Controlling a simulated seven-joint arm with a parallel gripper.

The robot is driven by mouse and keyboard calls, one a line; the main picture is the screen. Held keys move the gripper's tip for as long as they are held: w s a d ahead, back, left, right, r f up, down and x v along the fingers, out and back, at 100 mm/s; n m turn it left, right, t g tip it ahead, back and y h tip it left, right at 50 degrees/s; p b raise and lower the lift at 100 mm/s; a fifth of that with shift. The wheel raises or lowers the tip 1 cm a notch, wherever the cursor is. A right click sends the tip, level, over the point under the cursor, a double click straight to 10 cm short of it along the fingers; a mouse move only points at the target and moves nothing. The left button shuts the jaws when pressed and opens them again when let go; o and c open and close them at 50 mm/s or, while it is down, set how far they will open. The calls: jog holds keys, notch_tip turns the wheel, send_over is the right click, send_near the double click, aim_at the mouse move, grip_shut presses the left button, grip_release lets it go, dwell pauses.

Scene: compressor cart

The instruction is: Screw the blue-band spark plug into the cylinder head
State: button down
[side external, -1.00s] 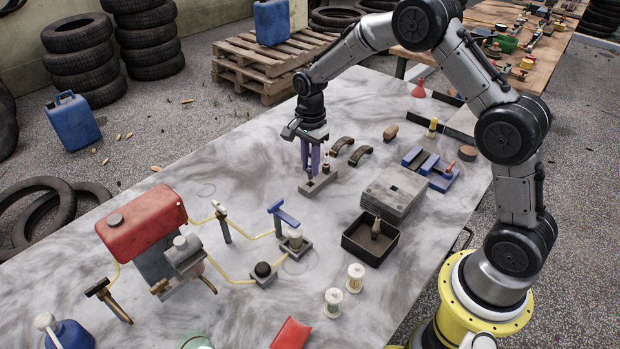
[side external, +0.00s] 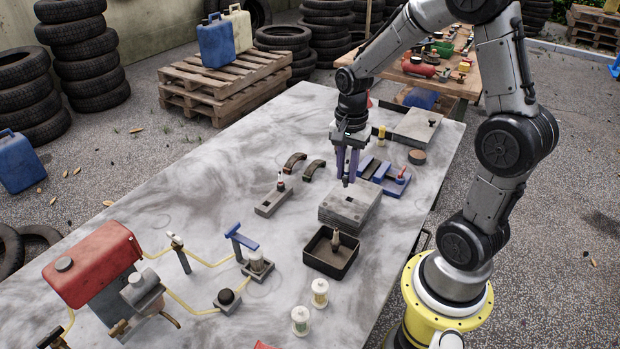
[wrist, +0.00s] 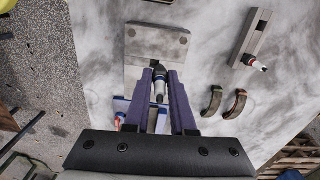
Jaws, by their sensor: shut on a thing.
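My gripper (side external: 346,180) is shut on the blue-band spark plug (wrist: 160,82), a slim white and dark piece between the purple fingers in the wrist view. The plug's far end points toward the cylinder head. The cylinder head (side external: 345,212) is a grey finned block on the table, also in the wrist view (wrist: 156,44). My gripper is over its far part. A dark hole shows in its top, close to the plug tip in the wrist view. I cannot tell whether the tip touches it. In the side view the fingers mostly hide the plug.
A grey rack (side external: 270,203) left of the head holds another plug with a red band (side external: 281,184). Two curved dark pieces (side external: 305,163) lie behind. A blue fixture (side external: 384,177) stands right of the head, and a black tray (side external: 331,258) in front.

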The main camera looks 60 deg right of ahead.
jog(key=shift+s+d+r+m, duration=0.3)
jog(key=shift+s+d+r, duration=0.15)
jog(key=shift+d+r, duration=0.25)
jog(key=shift+f, duration=0.15)
jog(key=shift+f, duration=2.35)
jog(key=shift+f, duration=1.1)
dwell(1.1)
jog(key=c, duration=0.7)
grip_release()
grip_shut()
